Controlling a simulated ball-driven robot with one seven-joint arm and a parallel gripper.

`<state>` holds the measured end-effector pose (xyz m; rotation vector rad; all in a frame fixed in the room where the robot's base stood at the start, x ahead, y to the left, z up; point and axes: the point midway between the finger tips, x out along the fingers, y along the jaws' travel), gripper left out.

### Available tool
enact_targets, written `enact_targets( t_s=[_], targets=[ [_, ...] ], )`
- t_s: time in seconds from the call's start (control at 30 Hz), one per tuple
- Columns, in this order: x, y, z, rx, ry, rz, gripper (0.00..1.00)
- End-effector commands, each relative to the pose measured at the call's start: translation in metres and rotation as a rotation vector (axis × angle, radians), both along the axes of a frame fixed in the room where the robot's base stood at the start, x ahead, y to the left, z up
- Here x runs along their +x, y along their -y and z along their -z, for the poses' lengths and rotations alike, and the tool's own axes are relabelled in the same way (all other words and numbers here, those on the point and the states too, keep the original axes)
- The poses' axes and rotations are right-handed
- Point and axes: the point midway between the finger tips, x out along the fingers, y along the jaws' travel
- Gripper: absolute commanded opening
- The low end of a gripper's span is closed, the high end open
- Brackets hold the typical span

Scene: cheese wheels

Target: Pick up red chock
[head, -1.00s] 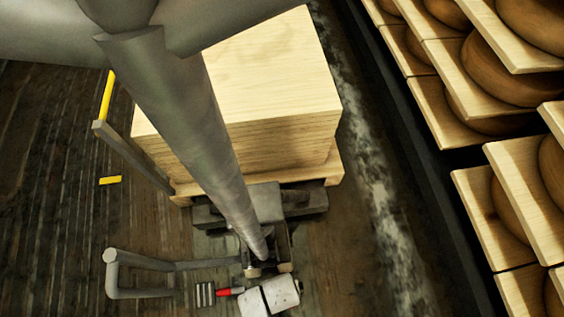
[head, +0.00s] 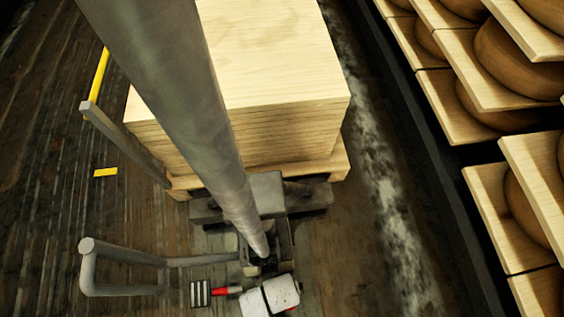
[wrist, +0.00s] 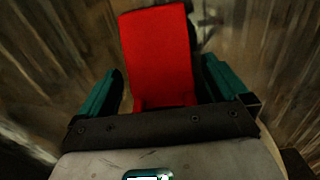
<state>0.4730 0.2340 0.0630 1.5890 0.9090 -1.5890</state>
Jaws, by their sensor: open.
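The red chock (wrist: 158,50) is a bright red block with a broad flat face in the wrist view. It lies straight ahead of my gripper (wrist: 163,68), and its near end appears between the two teal fingers. My gripper is open, and a gap shows between the chock and each finger. The dark palm bar hides what lies below the chock's near edge. I cannot tell how far ahead of the palm it is. My gripper and the chock cannot be made out in the head view.
A pallet stacked with pale boards (head: 270,60) stands at upper centre. A grey bent rail (head: 125,290) stands left. Shelves with cheese wheels (head: 510,60) line the right.

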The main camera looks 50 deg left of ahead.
Motion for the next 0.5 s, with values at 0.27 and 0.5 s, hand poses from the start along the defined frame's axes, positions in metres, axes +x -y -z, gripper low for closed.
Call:
enact_targets(
  t_s=[0.27, 0.5],
  targets=[
    [-0.0001, 0.0001, -0.0005, 0.0, 0.0, 0.0, 0.79],
    [-0.0001, 0.0002, -0.0005, 0.0, 0.0, 0.0, 0.56]
  ],
)
